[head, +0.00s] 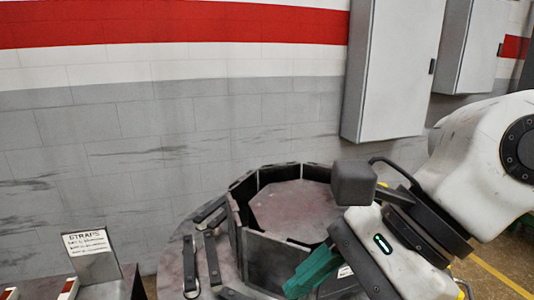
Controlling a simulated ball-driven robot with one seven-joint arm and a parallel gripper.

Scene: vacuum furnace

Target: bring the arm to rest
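My arm reaches in from the right edge in the head view. Its white wrist part, with a small green light, is at the lower right of centre. My gripper (322,278) is low in the picture, in front of the near right side of a round furnace hearth. A green piece and dark parts show at this end, partly cut off by the bottom edge. I cannot tell whether the gripper is open or shut, or whether the green piece is held.
The hearth's dark panel ring (262,253) stands on a round table (175,262). Dark straps (213,258) lie at its left. A sign reading "STRAPS" (88,243) stands at the lower left. Grey wall cabinets (396,70) hang behind. The wall's left part is clear.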

